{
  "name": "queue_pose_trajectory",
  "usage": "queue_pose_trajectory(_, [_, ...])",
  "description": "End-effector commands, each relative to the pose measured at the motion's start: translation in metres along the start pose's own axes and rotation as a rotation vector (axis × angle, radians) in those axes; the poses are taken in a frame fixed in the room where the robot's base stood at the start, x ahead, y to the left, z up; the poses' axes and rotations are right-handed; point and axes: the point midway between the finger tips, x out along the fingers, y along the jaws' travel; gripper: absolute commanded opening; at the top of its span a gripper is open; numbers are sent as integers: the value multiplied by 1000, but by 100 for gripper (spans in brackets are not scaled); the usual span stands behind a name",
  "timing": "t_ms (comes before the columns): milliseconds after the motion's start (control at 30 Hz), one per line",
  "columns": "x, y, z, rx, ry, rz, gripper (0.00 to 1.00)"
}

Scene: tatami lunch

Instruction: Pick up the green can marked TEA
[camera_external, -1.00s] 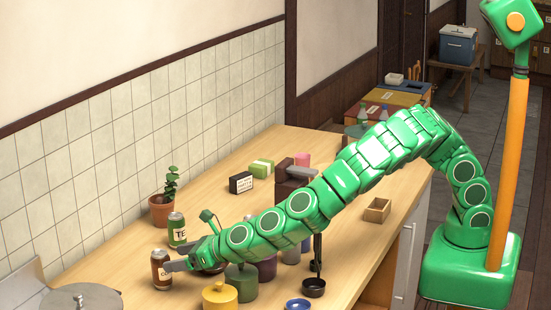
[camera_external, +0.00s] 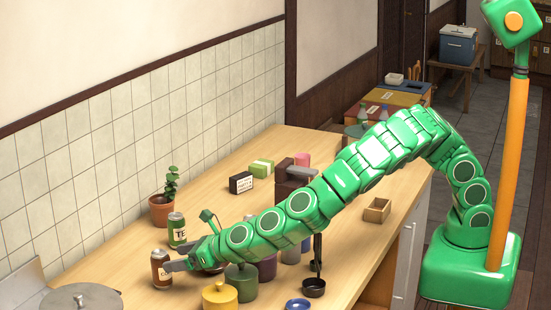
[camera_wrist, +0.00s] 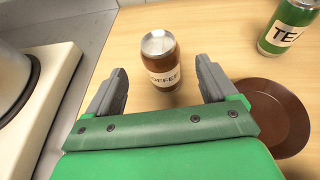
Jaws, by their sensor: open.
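The green can marked TEA (camera_external: 177,230) stands upright on the wooden counter, in front of the potted plant. In the wrist view the green can (camera_wrist: 290,27) is at the top right, cut by the frame edge, outside my jaws. A brown can marked COFFEE (camera_external: 161,269) stands nearer the camera; in the wrist view this brown can (camera_wrist: 161,58) is upright just beyond and between my fingertips. My gripper (camera_external: 178,259) is open and points at the brown can; its two grey fingers (camera_wrist: 160,82) hold nothing. I cannot tell whether a finger touches the brown can.
A brown dish (camera_wrist: 272,115) lies right of my gripper. A potted plant (camera_external: 163,209) stands behind the green can. A yellow pot (camera_external: 220,296) and a green pot (camera_external: 242,281) stand below my arm. A steel lid (camera_external: 82,298) is at the near left.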

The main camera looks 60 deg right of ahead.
Motion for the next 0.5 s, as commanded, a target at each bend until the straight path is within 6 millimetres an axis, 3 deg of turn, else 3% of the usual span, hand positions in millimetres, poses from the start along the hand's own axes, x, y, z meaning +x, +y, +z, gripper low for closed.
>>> queue_pose_trajectory(167, [-2,0,5,1,-1,0,86])
queue_pose_trajectory(500, [-24,0,58,2,-1,-1,86])
